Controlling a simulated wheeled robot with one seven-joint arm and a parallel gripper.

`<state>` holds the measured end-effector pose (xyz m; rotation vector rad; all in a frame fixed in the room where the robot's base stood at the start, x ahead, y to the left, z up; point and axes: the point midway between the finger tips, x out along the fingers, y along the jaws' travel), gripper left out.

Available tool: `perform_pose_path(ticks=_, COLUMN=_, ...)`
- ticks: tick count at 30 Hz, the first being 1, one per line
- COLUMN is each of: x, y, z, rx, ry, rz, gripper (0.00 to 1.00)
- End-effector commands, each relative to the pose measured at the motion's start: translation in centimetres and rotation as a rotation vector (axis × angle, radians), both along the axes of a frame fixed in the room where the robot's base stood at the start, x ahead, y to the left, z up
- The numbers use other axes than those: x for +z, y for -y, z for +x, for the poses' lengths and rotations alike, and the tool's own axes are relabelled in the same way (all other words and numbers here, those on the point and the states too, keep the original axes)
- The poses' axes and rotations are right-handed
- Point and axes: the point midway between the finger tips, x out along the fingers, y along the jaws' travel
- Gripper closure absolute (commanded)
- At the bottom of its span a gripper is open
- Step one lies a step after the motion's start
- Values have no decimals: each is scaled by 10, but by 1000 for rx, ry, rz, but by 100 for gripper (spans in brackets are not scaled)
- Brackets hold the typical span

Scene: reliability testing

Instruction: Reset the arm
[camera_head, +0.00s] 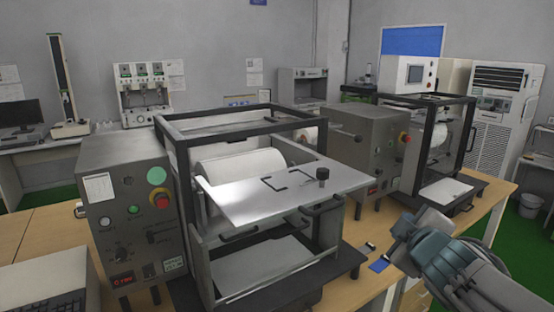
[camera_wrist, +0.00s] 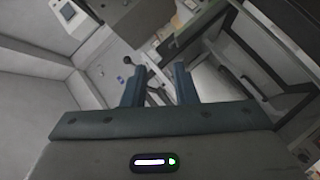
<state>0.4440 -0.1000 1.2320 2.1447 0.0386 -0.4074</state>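My arm comes in at the lower right of the head view, over the front edge of the wooden table (camera_head: 375,285). My gripper (camera_head: 405,240) is at its end, to the right of the near test machine (camera_head: 130,215). In the wrist view my gripper (camera_wrist: 158,75) shows two blue-grey fingers standing apart with nothing held between them. The wrist view looks tilted past the machines, and the gripper appears clear of them.
The near machine has a black frame, a white roll (camera_head: 240,167) and a metal plate (camera_head: 285,190) with a black knob (camera_head: 323,175). A second machine (camera_head: 370,145) stands behind it. A small blue item (camera_head: 379,265) lies on the table near my gripper. A bin (camera_head: 530,205) stands on the green floor.

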Motion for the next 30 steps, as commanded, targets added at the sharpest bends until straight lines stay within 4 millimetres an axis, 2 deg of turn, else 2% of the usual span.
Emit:
perform_pose_path(ticks=4, x=-41, y=-1, z=-23, rx=-202, ry=-163, rz=213, gripper=74)
perform_pose_path(ticks=7, x=-73, y=-12, z=-47, rx=-326, ry=-300, rz=358, gripper=74)
perform_pose_path(ticks=12, x=-120, y=-49, z=-96, rx=-494, ry=-559, rz=578, gripper=74)
perform_pose_path(ticks=15, x=-137, y=-72, z=-123, rx=-559, ry=-696, rz=669, gripper=74)
perform_pose_path(ticks=18, x=-147, y=-89, z=-143, rx=-599, ry=-793, rz=727, gripper=74)
perform_pose_path(ticks=21, x=-150, y=-99, z=-153, rx=-618, ry=-846, rz=756, gripper=74)
perform_pose_path(ticks=30, x=-151, y=-101, z=-156, rx=-624, ry=-860, rz=765, gripper=74)
